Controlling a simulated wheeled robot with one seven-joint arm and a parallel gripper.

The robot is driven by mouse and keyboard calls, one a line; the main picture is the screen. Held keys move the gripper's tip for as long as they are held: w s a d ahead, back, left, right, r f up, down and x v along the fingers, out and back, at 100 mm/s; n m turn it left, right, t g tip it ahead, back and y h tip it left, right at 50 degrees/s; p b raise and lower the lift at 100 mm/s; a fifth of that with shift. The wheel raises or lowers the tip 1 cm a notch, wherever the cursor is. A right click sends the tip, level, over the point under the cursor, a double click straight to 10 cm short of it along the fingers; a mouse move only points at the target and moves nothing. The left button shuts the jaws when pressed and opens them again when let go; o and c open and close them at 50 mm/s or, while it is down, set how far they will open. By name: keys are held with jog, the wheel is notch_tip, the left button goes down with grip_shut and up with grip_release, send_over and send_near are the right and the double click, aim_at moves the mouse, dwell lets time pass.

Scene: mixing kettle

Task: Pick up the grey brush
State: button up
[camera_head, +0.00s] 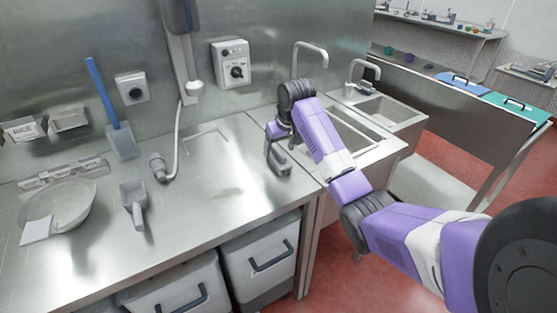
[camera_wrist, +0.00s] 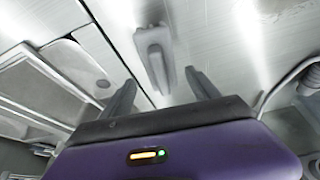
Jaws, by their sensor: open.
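The grey brush (camera_head: 278,160) lies on the steel worktop near its right end, beside the sink. It also shows in the wrist view (camera_wrist: 154,55), at the top centre, as a long grey block with a narrower end. My gripper (camera_head: 282,134) is just above and beside the brush in the head view, pointing down. In the wrist view my gripper (camera_wrist: 160,88) has its two dark fingers spread apart with nothing between the tips. The brush lies ahead of the gap between them, roughly in line with it. The gripper partly covers the brush in the head view.
The sink (camera_head: 345,133) with its tap (camera_head: 309,48) is right of the brush. A grey scoop (camera_head: 134,203), a bowl (camera_head: 62,207) and a hose (camera_head: 177,140) are to the left. The worktop (camera_head: 215,195) between scoop and brush is clear.

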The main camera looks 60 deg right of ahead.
aim_at(277, 155)
jog(key=shift+p+x, duration=0.3)
jog(key=shift+x, duration=2.1)
jog(key=shift+a, duration=0.15)
jog(key=c, duration=1.5)
jog(key=shift+c, duration=0.2)
notch_tip(277, 155, up, 20)
jog(key=b, duration=0.1)
jog(key=shift+b, duration=0.35)
